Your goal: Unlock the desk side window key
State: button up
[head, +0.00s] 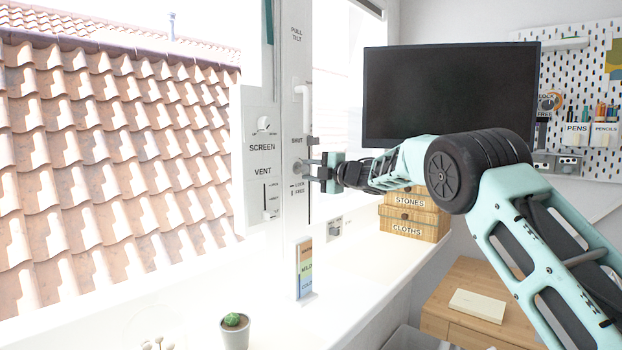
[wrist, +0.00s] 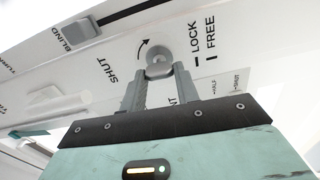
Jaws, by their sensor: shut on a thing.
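The window key (wrist: 158,69) is a small grey piece in a round lock plate (wrist: 158,52) on the white window frame. A curved arrow and the words LOCK and FREE are printed beside the lock. My gripper (wrist: 158,76) is shut on the key, with its two grey fingers on either side of it. In the head view my gripper (head: 312,171) reaches the frame from the right, near the LOCK label. The fingers partly hide the key, and I cannot tell which mark it points to.
A white window handle (head: 303,100) stands above the lock. SCREEN (head: 263,124) and VENT (head: 268,213) controls sit to its left. Below on the sill are a coloured card stand (head: 305,268) and a potted cactus (head: 235,330). A monitor (head: 440,95) and labelled boxes (head: 410,222) are behind my arm.

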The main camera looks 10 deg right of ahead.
jog(key=shift+n, duration=0.4)
jog(key=o, duration=1)
jog(key=b+v, duration=0.4)
jog(key=v, duration=1.3)
jog(key=shift+s+d, duration=0.1)
jog(key=shift+s, duration=0.05)
